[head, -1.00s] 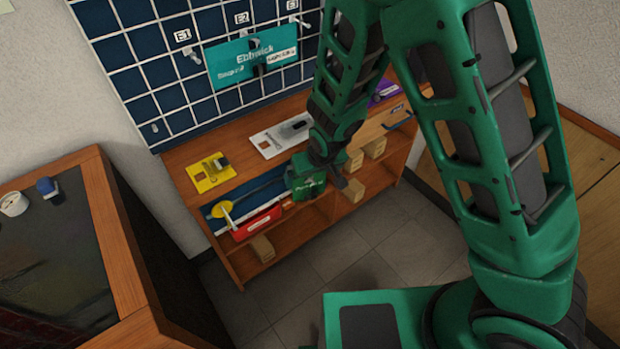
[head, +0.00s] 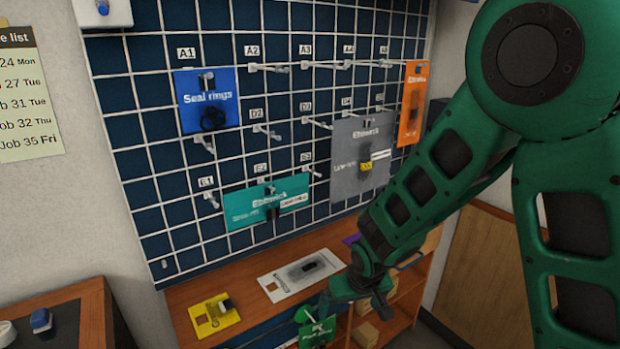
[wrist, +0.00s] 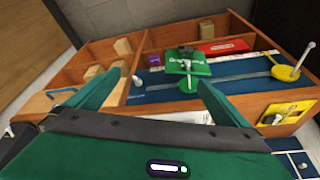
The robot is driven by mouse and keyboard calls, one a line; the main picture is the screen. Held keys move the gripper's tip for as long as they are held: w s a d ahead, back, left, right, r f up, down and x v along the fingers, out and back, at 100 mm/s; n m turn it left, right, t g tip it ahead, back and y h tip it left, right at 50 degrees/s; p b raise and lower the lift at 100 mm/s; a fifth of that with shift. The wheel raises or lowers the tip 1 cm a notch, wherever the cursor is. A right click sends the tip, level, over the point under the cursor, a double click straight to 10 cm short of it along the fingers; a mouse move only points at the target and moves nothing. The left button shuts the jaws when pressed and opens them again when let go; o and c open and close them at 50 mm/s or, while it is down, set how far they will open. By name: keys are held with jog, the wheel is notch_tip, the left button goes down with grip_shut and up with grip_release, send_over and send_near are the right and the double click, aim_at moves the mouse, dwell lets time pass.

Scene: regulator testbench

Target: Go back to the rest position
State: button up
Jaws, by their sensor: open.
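My gripper (wrist: 160,88) is open, with its two green fingers spread apart and nothing between them in the wrist view. In the head view my gripper (head: 345,290) is above the front of the wooden shelf unit, partly hidden by its own wrist. Beyond the fingers a green package (wrist: 187,66) with a dark item on it lies on a blue mat (wrist: 150,92). The green package also shows below my gripper in the head view (head: 317,332).
A pegboard (head: 150,150) carries hooks and blue, teal, grey and orange packages. The shelf top (head: 240,285) holds a yellow card (head: 212,317) and a white card (head: 290,277). A dark-topped cabinet (head: 60,325) stands at the left. A red package (wrist: 225,46) lies past the green one.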

jog(key=s+d+r+m+g+h, duration=0.1)
jog(key=s+d+r+m, duration=0.35)
jog(key=d, duration=0.65)
jog(key=s+d+r+m+g, duration=0.1)
jog(key=s+d+r, duration=0.5)
jog(key=d, duration=0.6)
jog(key=s+d+r+m+g, duration=0.1)
jog(key=s+d+r, duration=0.2)
jog(key=s, duration=0.5)
jog(key=s+d+r+m+g, duration=0.1)
jog(key=s+d+r+m, duration=0.1)
jog(key=s, duration=0.6)
jog(key=d+r, duration=0.1)
jog(key=d, duration=0.1)
jog(key=shift+d+r, duration=0.3)
jog(key=shift+d, duration=0.05)
jog(key=shift+m, duration=0.25)
jog(key=shift+w+f, duration=0.25)
jog(key=shift+w, duration=0.3)
